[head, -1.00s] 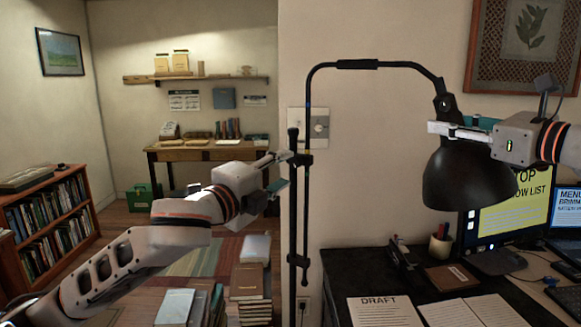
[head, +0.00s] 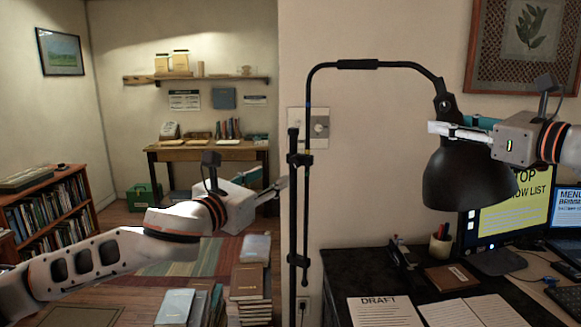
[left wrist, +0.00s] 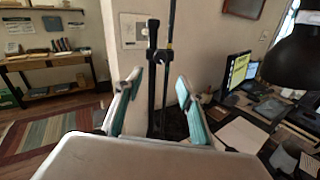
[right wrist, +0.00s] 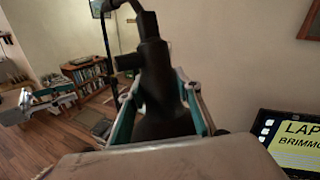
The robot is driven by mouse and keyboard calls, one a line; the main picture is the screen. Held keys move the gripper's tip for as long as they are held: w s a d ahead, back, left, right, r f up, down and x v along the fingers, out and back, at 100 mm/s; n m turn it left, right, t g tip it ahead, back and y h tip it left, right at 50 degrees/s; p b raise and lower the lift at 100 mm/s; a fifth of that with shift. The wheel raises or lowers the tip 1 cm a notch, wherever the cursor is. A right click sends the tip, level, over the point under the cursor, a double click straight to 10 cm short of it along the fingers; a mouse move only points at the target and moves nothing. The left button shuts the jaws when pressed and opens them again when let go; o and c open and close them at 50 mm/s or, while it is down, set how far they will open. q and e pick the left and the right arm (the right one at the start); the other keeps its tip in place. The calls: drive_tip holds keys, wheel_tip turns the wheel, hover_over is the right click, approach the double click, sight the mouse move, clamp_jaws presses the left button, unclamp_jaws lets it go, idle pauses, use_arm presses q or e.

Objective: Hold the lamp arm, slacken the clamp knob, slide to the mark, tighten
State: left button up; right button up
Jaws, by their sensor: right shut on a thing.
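The black lamp arm (head: 318,75) rises beside an upright post (head: 293,225) and arches right to the dark lampshade (head: 465,182). A clamp (head: 300,159) joins arm and post; its knob is too small to make out clearly. A small blue band (head: 308,105) shows on the arm above the clamp. My left gripper (head: 276,186) is open, below and left of the clamp. In the left wrist view the clamp (left wrist: 158,55) stands beyond the parted fingers, apart from them. My right gripper (head: 450,130) is shut on the lamp's neck (right wrist: 153,70), above the shade.
A black desk (head: 335,262) at right holds papers (head: 380,310), a pen cup (head: 440,243) and a monitor (head: 510,215). Book stacks (head: 247,283) stand on the lower left. A bookcase (head: 50,215) is further left.

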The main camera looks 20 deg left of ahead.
sight(294, 164)
use_arm(q)
drive_tip(key=w, duration=0.3)
drive_tip(key=w+d, duration=0.1)
drive_tip(key=w, duration=0.3)
drive_tip(key=w+d, duration=0.1)
drive_tip(key=w, duration=0.3)
drive_tip(key=shift+d, duration=0.15)
drive_tip(key=c, duration=1.1)
